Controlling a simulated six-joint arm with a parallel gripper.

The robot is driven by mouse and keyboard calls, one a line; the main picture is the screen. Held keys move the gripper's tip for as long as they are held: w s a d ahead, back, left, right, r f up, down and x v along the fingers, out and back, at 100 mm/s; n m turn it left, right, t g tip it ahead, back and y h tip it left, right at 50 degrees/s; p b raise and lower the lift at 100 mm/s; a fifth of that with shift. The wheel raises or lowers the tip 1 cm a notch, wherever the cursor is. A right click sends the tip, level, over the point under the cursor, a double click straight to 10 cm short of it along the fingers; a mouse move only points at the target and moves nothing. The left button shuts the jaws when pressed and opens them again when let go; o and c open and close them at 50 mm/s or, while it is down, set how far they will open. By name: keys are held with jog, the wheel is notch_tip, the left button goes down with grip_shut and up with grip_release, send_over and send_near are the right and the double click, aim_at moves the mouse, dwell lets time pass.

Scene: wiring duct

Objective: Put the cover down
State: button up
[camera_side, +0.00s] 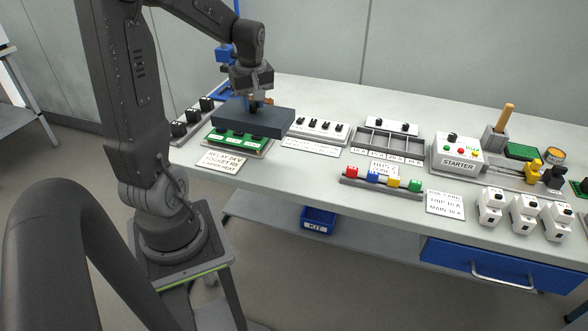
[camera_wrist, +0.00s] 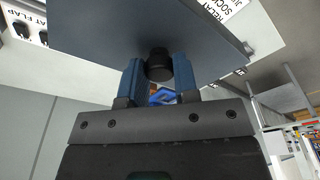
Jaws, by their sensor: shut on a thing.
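The cover (camera_side: 262,122) is a dark blue-grey flat box-like piece. My gripper (camera_side: 254,106) is above it, shut on the cover's round black knob. In the wrist view the cover (camera_wrist: 105,25) fills the top, and the two blue fingers of my gripper (camera_wrist: 159,75) stand on either side of the black knob (camera_wrist: 159,64). In the side view the cover is over the back part of a green relay board (camera_side: 235,140) and hides some of it. I cannot tell whether the cover touches anything below.
A white label card (camera_side: 222,161) lies in front of the board. Black knobs on a strip (camera_side: 193,117) are to the left, and a white switch strip (camera_side: 319,131) is close on the right. A grey divided tray (camera_side: 388,142) and a starter box (camera_side: 459,155) stand further right.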

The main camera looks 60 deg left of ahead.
jog(key=shift+s+d+f, duration=0.45)
jog(key=shift+s+d, duration=0.35)
jog(key=shift+s, duration=0.05)
jog(key=shift+w+d+f, duration=1.15)
jog(key=shift+w+f, duration=0.4)
jog(key=shift+f, duration=0.3)
jog(key=shift+w+d+f, duration=1.2)
jog(key=shift+w+f, duration=0.3)
jog(key=shift+f, duration=0.4)
jog(key=shift+w+d+f, duration=1.15)
jog(key=shift+w+f, duration=0.4)
jog(key=shift+f, duration=0.3)
jog(key=shift+f, duration=0.15)
jog(key=o, duration=0.9)
jog(key=shift+c, duration=0.2)
